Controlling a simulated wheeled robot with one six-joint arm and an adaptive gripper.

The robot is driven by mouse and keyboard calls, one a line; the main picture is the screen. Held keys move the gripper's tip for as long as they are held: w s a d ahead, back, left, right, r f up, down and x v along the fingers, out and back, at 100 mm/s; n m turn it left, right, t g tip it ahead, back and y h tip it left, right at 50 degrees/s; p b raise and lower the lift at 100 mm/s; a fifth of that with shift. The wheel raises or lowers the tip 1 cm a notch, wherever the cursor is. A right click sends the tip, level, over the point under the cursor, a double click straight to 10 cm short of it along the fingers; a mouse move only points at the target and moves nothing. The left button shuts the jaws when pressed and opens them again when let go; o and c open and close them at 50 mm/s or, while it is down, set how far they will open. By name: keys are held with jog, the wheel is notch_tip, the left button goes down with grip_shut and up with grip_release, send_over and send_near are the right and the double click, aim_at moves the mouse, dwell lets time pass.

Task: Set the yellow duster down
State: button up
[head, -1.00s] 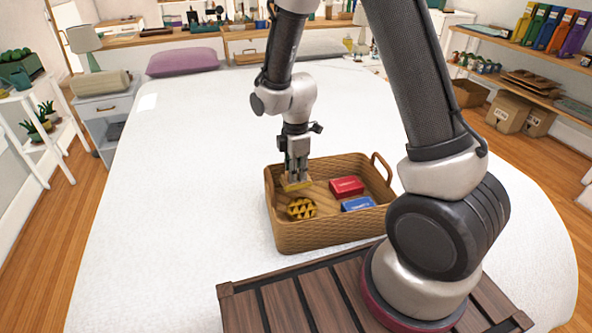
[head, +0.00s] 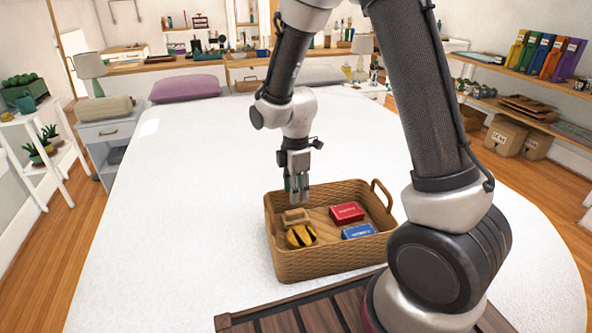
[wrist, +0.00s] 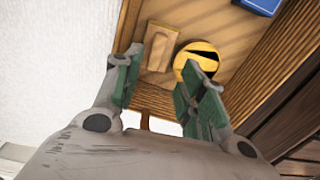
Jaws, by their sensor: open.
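The yellow duster, seemingly the yellow-tan block (head: 296,216), lies in the left part of the woven basket (head: 330,265). It also shows in the wrist view (wrist: 161,47), apart from the fingers. A round yellow thing with a dark slot (head: 300,236) lies close in front of it. My gripper (head: 298,197) is open and empty, above the basket near its back left. In the wrist view its green-padded fingertips (wrist: 160,78) are spread with nothing between them.
A red box (head: 346,212) and a blue box (head: 358,231) lie in the basket's right half. The basket stands on a wide white surface (head: 200,190), clear to the left. A dark slatted wooden platform (head: 300,318) lies in front.

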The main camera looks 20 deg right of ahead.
jog(key=s+d+r+m+t, duration=0.1)
jog(key=s+d+r+m, duration=0.15)
jog(key=r, duration=0.55)
jog(key=s+d+r+m, duration=0.1)
jog(key=d+r+m, duration=0.15)
jog(key=r, duration=0.55)
jog(key=s+d+r+m+t, duration=0.1)
jog(key=s+d+r+m, duration=0.3)
jog(key=s, duration=0.4)
jog(key=s+d+r+m+t, duration=0.2)
jog(key=s+d+r+m, duration=0.2)
jog(key=s+m, duration=0.5)
jog(key=shift+s+d+r, duration=0.2)
jog(key=shift+d+r, duration=0.2)
jog(key=shift+d, duration=0.55)
